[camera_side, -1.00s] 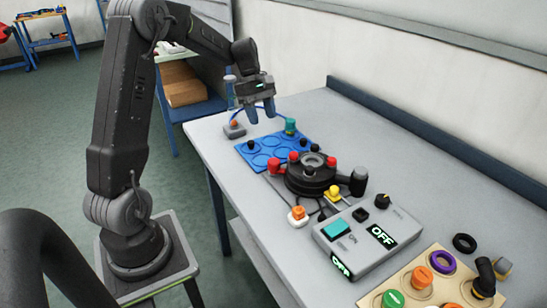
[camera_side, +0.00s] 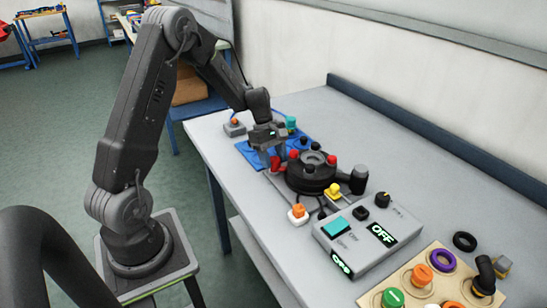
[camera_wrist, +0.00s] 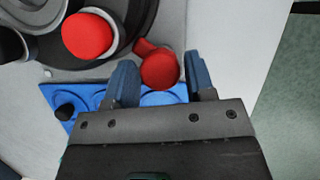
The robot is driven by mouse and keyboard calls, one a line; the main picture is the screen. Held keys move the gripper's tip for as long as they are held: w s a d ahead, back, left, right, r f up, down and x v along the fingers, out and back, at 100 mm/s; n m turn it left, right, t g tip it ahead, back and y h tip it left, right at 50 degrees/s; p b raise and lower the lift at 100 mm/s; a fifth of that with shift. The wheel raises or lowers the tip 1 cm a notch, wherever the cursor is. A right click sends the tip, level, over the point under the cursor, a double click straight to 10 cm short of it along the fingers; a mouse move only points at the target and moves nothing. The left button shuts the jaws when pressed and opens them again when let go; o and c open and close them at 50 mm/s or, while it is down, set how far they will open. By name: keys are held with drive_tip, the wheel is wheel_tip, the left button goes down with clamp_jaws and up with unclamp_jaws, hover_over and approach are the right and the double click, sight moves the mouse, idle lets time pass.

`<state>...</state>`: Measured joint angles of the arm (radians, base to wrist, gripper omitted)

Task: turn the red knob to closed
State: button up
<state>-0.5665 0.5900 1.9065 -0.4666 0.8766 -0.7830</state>
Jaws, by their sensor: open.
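A red knob (camera_side: 275,163) sits at the left side of a round black device on the table. It also shows in the wrist view (camera_wrist: 160,70) as a round red cap with a short red arm reaching up and left. My gripper (camera_side: 273,158) is open and low over this knob. In the wrist view my gripper (camera_wrist: 162,80) has one blue-grey finger on each side of the red knob, with a gap visible on the right. Whether the left finger touches it cannot be told. My gripper partly hides the knob in the side view.
The round black device (camera_side: 310,178) has further red caps, one (camera_wrist: 88,35) close to my left finger. A blue tray (camera_side: 245,150) lies beneath and behind my gripper. A grey control box (camera_side: 362,245) reading OFF stands nearer the camera.

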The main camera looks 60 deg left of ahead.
drive_tip(key=shift+c, duration=0.5)
drive_tip(key=c, duration=0.6)
drive_tip(key=shift+o, duration=0.2)
drive_tip(key=shift+m+g, duration=0.3)
drive_tip(key=shift+m, duration=0.5)
drive_tip(key=o, duration=0.7)
drive_tip(key=shift+c, duration=0.2)
drive_tip(key=v, duration=1.4)
drive_tip(key=shift+d, duration=0.15)
